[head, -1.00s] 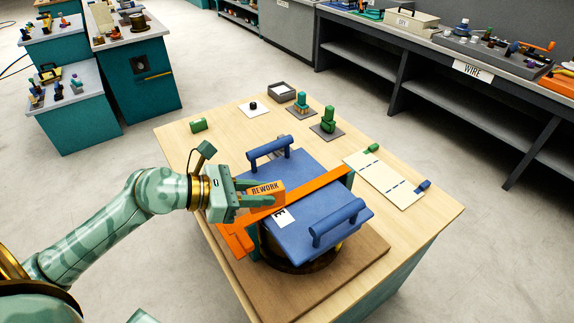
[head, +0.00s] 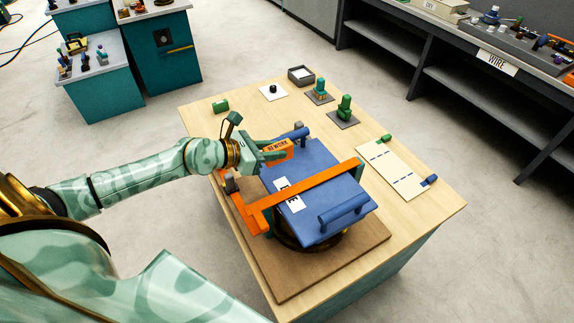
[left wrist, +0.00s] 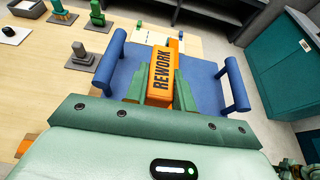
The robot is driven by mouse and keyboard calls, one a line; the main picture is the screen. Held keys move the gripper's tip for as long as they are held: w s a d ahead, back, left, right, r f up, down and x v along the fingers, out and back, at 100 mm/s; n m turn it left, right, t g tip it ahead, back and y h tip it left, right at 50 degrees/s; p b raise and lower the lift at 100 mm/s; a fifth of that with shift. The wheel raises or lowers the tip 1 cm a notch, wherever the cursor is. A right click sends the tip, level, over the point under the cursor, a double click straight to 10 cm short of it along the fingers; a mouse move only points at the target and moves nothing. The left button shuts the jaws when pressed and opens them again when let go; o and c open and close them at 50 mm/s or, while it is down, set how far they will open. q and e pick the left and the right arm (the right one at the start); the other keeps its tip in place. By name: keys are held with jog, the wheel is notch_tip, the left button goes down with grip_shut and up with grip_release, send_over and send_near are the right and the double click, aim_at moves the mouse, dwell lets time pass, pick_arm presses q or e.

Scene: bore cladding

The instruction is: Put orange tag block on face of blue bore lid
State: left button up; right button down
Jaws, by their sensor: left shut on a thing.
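The orange tag block (head: 278,149), marked REWORK, is between the fingers of my left gripper (head: 277,152), which is shut on it. It also shows in the left wrist view (left wrist: 161,76). The blue bore lid (head: 315,185) has two bar handles and a white label on its face, and sits over a dark round bore. An orange bar (head: 315,188) crosses above the lid. In the head view my gripper is over the lid's far left part, near the far handle (head: 290,135). The gap between block and lid cannot be told. My right gripper is not seen.
The lid stands on a brown board (head: 350,255) on a wooden table. Green posts on grey plates (head: 344,112), a black knob on a white plate (head: 273,90), a grey tray (head: 301,75) and a cream panel (head: 395,168) stand beyond. The table's right front is clear.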

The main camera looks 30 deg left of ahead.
pick_arm(q)
jog(key=w+f+b, duration=0.2)
jog(key=w+f, duration=0.1)
jog(key=w+f+b, duration=0.1)
jog(key=f, duration=0.1)
jog(key=shift+w+d+f, duration=0.25)
jog(key=shift+w+d, duration=0.1)
jog(key=f+b, duration=0.1)
jog(key=f, duration=0.1)
jog(key=f+b, duration=0.1)
jog(key=shift+w+f+b, duration=0.35)
jog(key=shift+f, duration=0.05)
jog(key=shift+r, duration=0.1)
jog(key=shift+f, duration=0.2)
jog(key=o, duration=1)
